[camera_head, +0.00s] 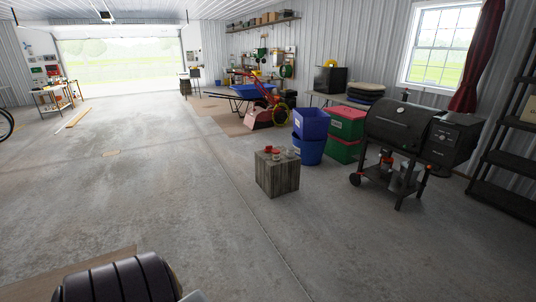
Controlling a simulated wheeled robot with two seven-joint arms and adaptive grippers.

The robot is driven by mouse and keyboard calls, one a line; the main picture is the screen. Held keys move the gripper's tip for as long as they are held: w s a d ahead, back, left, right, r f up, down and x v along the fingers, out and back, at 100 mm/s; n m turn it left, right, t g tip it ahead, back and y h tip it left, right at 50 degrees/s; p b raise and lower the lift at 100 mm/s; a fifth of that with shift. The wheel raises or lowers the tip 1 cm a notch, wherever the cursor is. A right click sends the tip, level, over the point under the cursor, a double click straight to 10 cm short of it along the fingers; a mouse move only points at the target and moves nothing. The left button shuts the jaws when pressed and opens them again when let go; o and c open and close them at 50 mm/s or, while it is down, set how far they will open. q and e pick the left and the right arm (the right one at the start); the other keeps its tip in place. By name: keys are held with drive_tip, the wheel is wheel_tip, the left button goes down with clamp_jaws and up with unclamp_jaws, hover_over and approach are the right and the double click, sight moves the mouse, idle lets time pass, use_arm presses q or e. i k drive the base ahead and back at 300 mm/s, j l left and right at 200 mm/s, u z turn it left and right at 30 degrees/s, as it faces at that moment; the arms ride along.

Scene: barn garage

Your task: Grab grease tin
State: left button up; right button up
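A few small items stand on top of a weathered wooden block (278,178) in the middle of the floor. One is red (269,149), and beside it are small pale or greyish round items (290,152). They are too small to tell which of them is the grease tin. Neither of my grippers shows in the head view.
Blue bins (309,151) and red-and-green totes (346,134) stand behind the block. A black grill (399,124) on legs is to its right, then a dark shelf rack (509,165). A red machine (264,112) is farther back. The concrete floor (180,185) left of the block is open.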

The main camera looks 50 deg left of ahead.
sight(290, 150)
drive_tip(key=u, duration=1.4)
drive_tip(key=i+z, duration=0.35)
drive_tip(key=i, duration=1.35)
drive_tip(key=i+l, duration=0.1)
drive_tip(key=i, duration=2.15)
drive_tip(key=i+l+u, duration=0.1)
drive_tip(key=i+u, duration=0.15)
drive_tip(key=i, duration=0.3)
drive_tip(key=i+l+u, duration=0.2)
drive_tip(key=i, duration=0.35)
